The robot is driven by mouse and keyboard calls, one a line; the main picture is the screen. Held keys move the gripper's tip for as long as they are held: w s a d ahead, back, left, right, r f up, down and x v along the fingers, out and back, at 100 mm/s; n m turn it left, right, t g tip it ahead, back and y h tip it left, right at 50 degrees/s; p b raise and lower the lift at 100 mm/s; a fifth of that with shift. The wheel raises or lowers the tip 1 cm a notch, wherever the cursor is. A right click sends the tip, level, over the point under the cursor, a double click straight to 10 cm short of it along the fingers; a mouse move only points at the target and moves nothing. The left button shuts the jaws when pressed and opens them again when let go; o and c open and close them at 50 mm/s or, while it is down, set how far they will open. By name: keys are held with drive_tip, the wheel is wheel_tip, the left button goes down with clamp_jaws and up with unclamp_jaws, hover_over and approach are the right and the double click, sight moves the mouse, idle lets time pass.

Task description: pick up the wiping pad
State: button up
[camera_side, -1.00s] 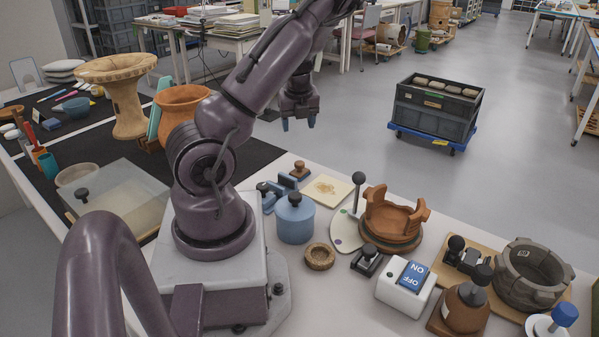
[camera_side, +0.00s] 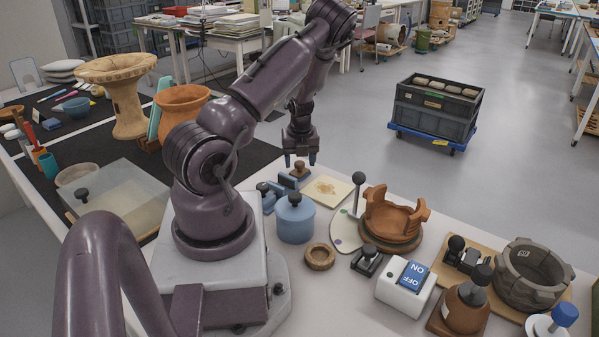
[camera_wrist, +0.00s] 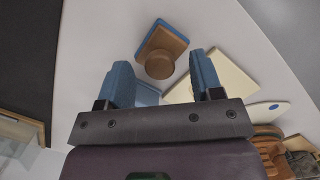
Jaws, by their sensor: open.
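The wiping pad (camera_side: 300,171) lies on the table below my gripper in the side view. In the wrist view the wiping pad (camera_wrist: 160,52) is a brown block with a blue edge and a round brown knob on top. My gripper (camera_side: 300,160) points down just above it, with nothing between its fingers. In the wrist view my gripper (camera_wrist: 160,70) has its two blue fingers spread, one on each side of the knob in the picture. I cannot tell exactly how high the fingertips are above the knob.
A cream tile (camera_side: 328,189) lies close to the right of the pad. Blue pieces (camera_side: 270,190) and a blue lidded jar (camera_side: 295,220) stand nearer the camera. A terracotta vessel (camera_side: 392,213) stands further right. A dark mat (camera_side: 262,152) lies to the left.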

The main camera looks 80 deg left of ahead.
sight(299, 163)
drive_tip(key=shift+a+f, duration=0.15)
drive_tip(key=shift+f, duration=0.7)
drive_tip(key=c, duration=1)
drive_tip(key=shift+r, duration=0.1)
wheel_tip(299, 163, up, 18)
